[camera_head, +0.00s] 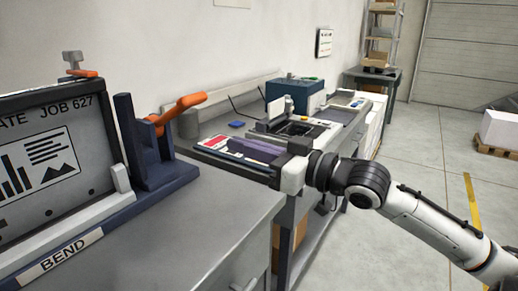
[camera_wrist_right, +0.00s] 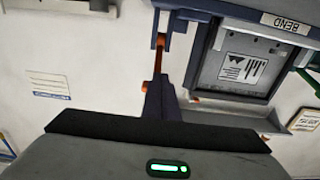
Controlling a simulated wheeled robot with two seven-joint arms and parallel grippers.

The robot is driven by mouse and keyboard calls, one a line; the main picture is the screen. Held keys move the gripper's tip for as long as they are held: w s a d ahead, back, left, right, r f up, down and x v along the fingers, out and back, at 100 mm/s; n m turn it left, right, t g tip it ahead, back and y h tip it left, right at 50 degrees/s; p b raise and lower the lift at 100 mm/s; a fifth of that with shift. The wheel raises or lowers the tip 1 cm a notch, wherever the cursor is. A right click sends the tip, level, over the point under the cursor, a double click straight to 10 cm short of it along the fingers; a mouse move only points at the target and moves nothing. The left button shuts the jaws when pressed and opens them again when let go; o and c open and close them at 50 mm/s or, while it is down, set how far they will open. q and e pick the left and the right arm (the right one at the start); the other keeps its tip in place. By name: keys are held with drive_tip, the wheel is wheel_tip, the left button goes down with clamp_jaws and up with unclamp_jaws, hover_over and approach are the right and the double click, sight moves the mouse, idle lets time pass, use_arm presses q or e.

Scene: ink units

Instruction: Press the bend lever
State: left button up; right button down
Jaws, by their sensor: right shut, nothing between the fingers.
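The bend lever (camera_head: 182,108) is an orange handle on a dark blue bracket (camera_head: 150,150), at the right end of the bend unit. It slants up to the right in the head view. The lever also shows in the right wrist view (camera_wrist_right: 158,62), where the scene looks upside down. My right gripper (camera_head: 293,172) is right of the lever in the head view, apart from it, shut and empty. In the wrist view its dark front edge (camera_wrist_right: 160,128) hides part of the scene below the bracket. My left gripper is not in view.
The bend unit holds a grey plate (camera_head: 45,165) marked "JOB 627" above a "BEND" label (camera_head: 62,255). A grey bench top (camera_head: 190,235) is clear in front. Another bench with a teal box (camera_head: 292,92) and devices stands behind my right arm.

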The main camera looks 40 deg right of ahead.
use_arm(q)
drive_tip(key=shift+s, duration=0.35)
use_arm(e)
drive_tip(key=shift+r+v, duration=0.2)
drive_tip(key=shift+v, duration=1.6)
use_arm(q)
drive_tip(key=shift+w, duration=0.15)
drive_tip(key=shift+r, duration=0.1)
use_arm(e)
drive_tip(key=shift+s, duration=0.1)
